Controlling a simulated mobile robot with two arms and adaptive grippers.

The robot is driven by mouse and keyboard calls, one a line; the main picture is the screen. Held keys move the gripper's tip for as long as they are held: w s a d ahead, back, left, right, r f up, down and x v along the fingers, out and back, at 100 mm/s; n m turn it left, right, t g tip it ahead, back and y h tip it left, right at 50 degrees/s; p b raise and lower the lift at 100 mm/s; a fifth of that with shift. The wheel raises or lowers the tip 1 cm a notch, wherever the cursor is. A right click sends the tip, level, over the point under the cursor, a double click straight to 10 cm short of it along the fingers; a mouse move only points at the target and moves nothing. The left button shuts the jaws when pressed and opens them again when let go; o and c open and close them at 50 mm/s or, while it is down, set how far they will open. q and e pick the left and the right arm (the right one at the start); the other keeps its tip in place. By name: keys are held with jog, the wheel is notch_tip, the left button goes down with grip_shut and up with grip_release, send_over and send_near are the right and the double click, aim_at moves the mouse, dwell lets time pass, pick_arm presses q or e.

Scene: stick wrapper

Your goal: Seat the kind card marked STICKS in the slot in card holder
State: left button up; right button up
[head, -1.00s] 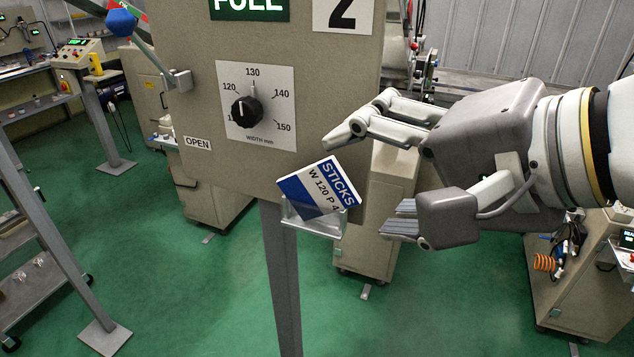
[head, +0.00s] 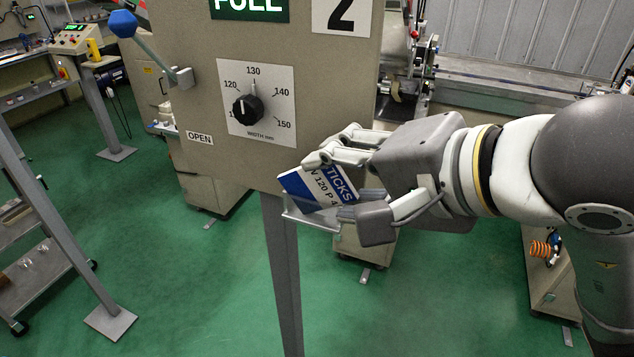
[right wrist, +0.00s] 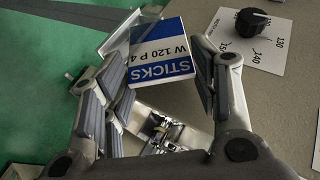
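The card marked STICKS (head: 318,190), white and blue with "W 120 P 4" on it, sits tilted in the card holder (head: 312,220), a small grey tray at the lower edge of the beige panel. My right gripper (head: 333,187) is at the card, its fingers on either side of it and partly covering it in the head view. In the right wrist view the card (right wrist: 160,60) lies between the spread fingers, close to the right-hand one; contact is unclear. The holder (right wrist: 118,38) shows behind the card there. My left gripper is not in view.
The beige panel (head: 220,160) carries a black width knob (head: 245,109) just above and left of the holder. A lever with a blue ball (head: 123,23) sticks out at its upper left. A grey post (head: 281,275) stands below.

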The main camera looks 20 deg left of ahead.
jog(key=shift+c, duration=1.2)
jog(key=shift+r, duration=0.1)
